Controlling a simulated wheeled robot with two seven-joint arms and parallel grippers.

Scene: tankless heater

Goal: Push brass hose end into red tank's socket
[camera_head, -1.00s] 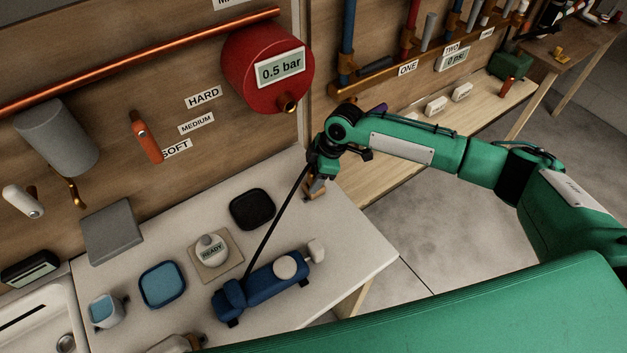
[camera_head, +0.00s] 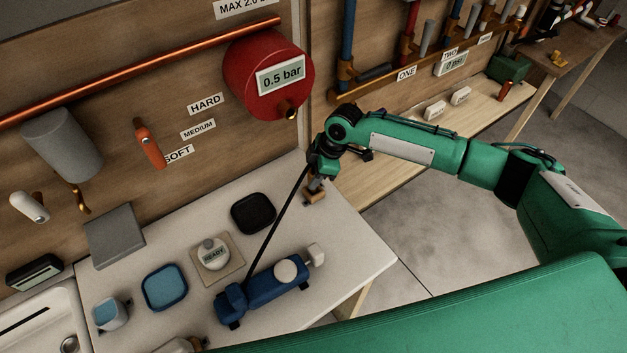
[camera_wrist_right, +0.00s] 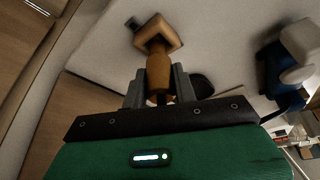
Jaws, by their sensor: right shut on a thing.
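The red tank (camera_head: 268,72) is mounted on the wooden wall and its display reads 0.5 bar. Its brass socket (camera_head: 291,112) points out from the lower front. My right gripper (camera_head: 316,187) is above the white table's back right corner, below and right of the tank. In the right wrist view it is shut on the brass hose end (camera_wrist_right: 158,74). A brass angled holder (camera_wrist_right: 158,34) is just beyond the hose end; I cannot tell whether they touch. The black hose (camera_head: 276,223) runs from the blue pump (camera_head: 262,288) up to the gripper. My left gripper is out of view.
A black pad (camera_head: 253,213), a READY-labelled knob (camera_head: 212,254) and a blue tray (camera_head: 164,287) are on the white table (camera_head: 352,262). A copper pipe (camera_head: 140,66) runs along the wall left of the tank. The space between gripper and tank looks clear.

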